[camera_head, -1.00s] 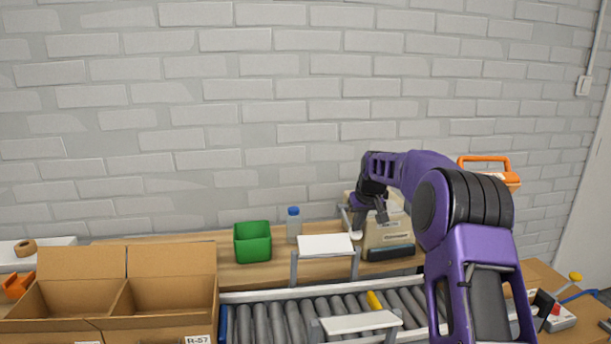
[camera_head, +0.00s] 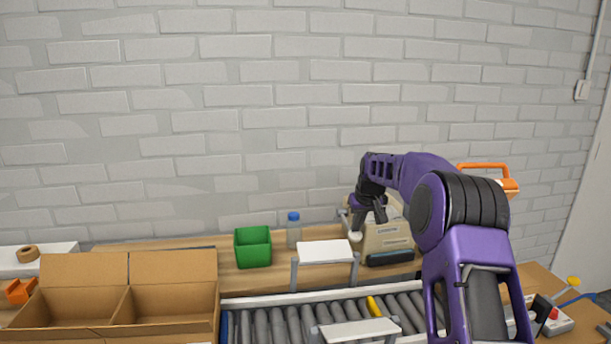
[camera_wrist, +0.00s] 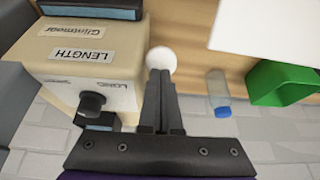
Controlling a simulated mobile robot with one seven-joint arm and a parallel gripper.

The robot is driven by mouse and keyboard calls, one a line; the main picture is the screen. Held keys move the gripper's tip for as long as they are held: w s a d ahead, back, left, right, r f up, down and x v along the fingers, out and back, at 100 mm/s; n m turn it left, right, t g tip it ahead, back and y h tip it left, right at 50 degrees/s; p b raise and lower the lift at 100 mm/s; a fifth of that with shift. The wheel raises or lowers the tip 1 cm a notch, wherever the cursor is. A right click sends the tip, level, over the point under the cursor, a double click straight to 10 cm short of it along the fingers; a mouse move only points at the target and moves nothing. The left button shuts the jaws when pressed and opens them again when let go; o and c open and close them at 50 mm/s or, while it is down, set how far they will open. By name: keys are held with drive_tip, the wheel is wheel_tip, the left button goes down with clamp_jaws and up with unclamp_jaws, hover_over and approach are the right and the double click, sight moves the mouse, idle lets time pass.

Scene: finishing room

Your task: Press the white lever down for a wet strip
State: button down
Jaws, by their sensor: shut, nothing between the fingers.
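The beige dispenser (camera_head: 385,237) stands on the wooden bench at the back, with a dark slot bar (camera_head: 390,258) at its front. In the wrist view its beige body (camera_wrist: 60,75) carries labels reading "LENGTH" and "Glintmoor", and a black knob (camera_wrist: 92,102). The white lever's round end (camera_head: 355,237) is at the dispenser's left side; the white ball (camera_wrist: 162,60) also shows in the wrist view just beyond my fingertips. My gripper (camera_head: 375,218) is shut and empty, pointing down beside the dispenser. Its closed fingers (camera_wrist: 160,80) appear at or very close to the ball; contact is unclear.
A green bin (camera_head: 253,247) and a blue-capped bottle (camera_head: 293,230) stand left of the dispenser. White raised plates (camera_head: 324,252) stand in front, by the roller conveyor (camera_head: 290,322). Open cardboard boxes (camera_head: 170,295) are at left. An orange-handled object (camera_head: 484,168) is behind my arm.

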drive_tip(key=shift+w+a+r+p, duration=0.1)
drive_tip(key=shift+w+r+p, duration=0.15)
drive_tip(key=shift+r+p, duration=0.8)
drive_tip(key=shift+w+r+p, duration=0.2)
drive_tip(key=shift+r+p, duration=0.85)
drive_tip(key=shift+p, duration=0.05)
drive_tip(key=shift+w+a+r+p, duration=0.1)
drive_tip(key=shift+w+r+p, duration=0.15)
drive_tip(key=shift+r+p, duration=0.8)
drive_tip(key=shift+w+r, duration=0.25)
drive_tip(key=shift+r, duration=0.8)
drive_tip(key=shift+r, duration=2.5)
